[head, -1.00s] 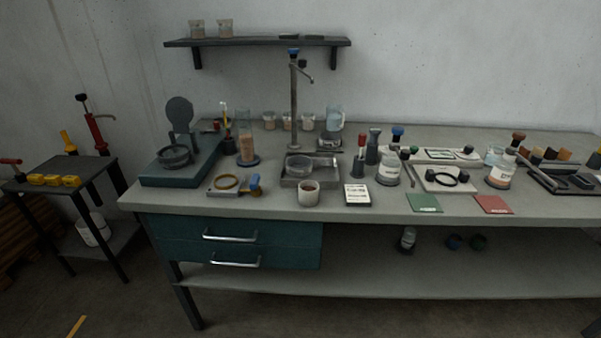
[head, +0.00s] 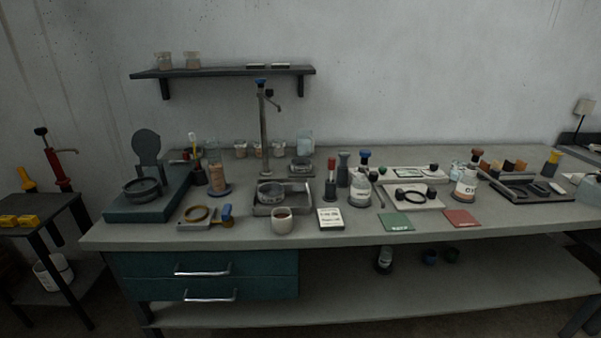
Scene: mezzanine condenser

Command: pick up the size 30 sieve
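No "30" marking can be read, so I cannot tell which thing is the size 30 sieve. A dark round sieve-like pan (head: 142,189) sits on a teal base (head: 150,207) at the bench's left end, with a round dark disc upright behind it. A round metal-rimmed vessel (head: 270,193) sits in a grey tray (head: 283,211) under a tall tap. A brass-coloured ring (head: 200,214) lies on a small pale plate at the front left. Neither of my grippers is in view.
A side table (head: 35,213) stands left. A wall shelf (head: 223,72) hangs above.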

